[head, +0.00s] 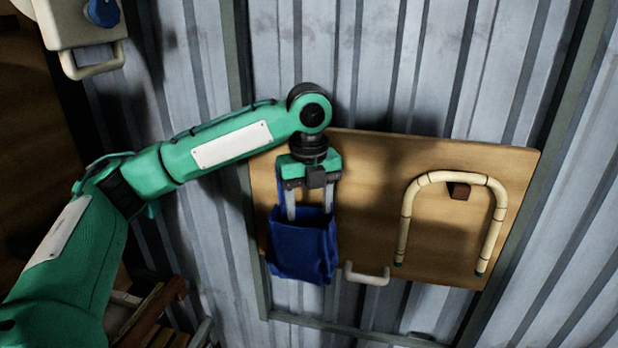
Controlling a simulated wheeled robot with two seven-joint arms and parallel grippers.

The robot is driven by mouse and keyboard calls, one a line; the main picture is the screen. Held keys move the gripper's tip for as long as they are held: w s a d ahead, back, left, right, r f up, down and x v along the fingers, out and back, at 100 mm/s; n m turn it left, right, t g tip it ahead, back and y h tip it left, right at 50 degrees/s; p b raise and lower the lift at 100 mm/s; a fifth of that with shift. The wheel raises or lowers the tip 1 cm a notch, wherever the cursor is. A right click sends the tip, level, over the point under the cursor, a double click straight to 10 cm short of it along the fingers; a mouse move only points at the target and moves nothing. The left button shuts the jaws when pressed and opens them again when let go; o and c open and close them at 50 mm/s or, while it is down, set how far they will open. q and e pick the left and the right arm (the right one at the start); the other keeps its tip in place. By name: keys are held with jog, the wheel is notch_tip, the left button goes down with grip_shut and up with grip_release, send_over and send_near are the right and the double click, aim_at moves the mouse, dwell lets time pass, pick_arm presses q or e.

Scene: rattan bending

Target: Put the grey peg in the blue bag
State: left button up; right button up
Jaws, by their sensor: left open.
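The blue bag (303,252) hangs at the left end of a wooden board in the head view. My left gripper (309,211) points down at the bag's mouth from above. Its two grey fingers stand apart, with their tips at or just inside the bag's upper edge. I see nothing held between the fingers. I do not see the grey peg; the inside of the bag is hidden. My right gripper is not in view.
The wooden board (370,205) is in front of a corrugated metal wall (390,70). A bent rattan piece (405,217) arches over a brown block (459,191) at its right. A pale handle (367,275) is on its lower edge. A box with a blue knob (104,12) is top left.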

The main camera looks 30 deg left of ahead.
pick_arm(q)
notch_tip(320, 180, up, 13)
jog(key=b, duration=0.1)
jog(key=shift+f+b, duration=0.15)
jog(key=shift+b, duration=0.15)
dwell(0.7)
